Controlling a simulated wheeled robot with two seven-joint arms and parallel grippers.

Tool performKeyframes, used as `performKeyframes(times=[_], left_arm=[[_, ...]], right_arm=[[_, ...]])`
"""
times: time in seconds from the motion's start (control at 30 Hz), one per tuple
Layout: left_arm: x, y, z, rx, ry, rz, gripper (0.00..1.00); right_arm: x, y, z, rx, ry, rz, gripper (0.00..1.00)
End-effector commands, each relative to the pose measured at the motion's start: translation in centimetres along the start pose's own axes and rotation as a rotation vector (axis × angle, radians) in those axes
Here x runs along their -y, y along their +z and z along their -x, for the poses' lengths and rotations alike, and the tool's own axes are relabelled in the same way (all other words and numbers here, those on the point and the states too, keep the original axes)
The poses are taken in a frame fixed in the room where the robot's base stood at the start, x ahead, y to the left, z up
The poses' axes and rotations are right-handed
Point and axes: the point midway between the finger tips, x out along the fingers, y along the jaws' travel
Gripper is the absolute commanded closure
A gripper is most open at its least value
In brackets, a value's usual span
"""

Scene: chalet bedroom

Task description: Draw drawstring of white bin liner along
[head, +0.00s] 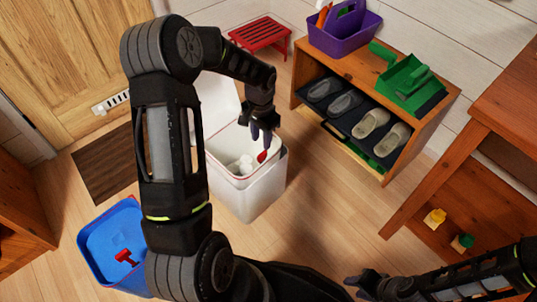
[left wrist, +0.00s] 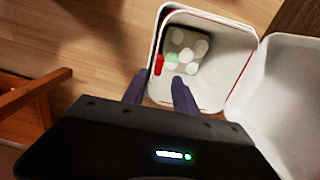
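A white bin (head: 246,196) stands on the floor with its lid (left wrist: 292,95) open. A white liner (left wrist: 226,32) lines it, with a thin red line along the rim. A red tab (head: 262,156) shows at the bin's near right rim, and in the left wrist view (left wrist: 158,65) it lies just beyond my fingertips. My left gripper (head: 262,134) is above the bin opening; in the left wrist view its fingers (left wrist: 158,84) are apart with nothing between them. My right gripper (head: 354,287) is low at the bottom, away from the bin, its fingers apart and empty.
Pale rounded items (left wrist: 186,50) lie in the bin. A blue bin (head: 105,240) with a red item stands at left. A shoe rack (head: 312,72) with slippers, a purple caddy (head: 345,32) and a green dustpan (head: 408,80) stands at right. A red stool (head: 262,34) is behind.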

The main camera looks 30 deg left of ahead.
Motion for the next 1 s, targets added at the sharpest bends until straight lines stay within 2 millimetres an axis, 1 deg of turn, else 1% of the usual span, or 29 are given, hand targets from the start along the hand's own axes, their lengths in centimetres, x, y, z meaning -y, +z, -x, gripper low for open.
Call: performKeyframes(times=[0.27,0.37,0.73,0.83,1.0], left_arm=[[-0.1,0.0,-0.4,0.0,0.002,0.0,0.65],[-0.1,0.0,-1.3,0.0,0.002,0.0,0.65],[-0.2,0.0,-6.8,0.001,0.003,0.001,0.65],[-0.1,0.0,-7.6,-0.002,0.003,0.001,0.65],[-0.1,-0.1,-7.9,-0.002,0.002,0.0,0.65]], right_arm=[[-0.1,0.0,-0.2,0.0,0.001,-0.001,0.64],[-0.3,0.0,-0.4,-0.001,0.001,-0.002,0.64],[-1.2,-0.5,-2.0,-0.013,0.007,-0.009,0.64],[-1.4,-0.6,-2.2,-0.015,0.008,-0.01,0.64],[-1.4,-0.7,-2.2,-0.016,0.009,-0.011,0.64]])
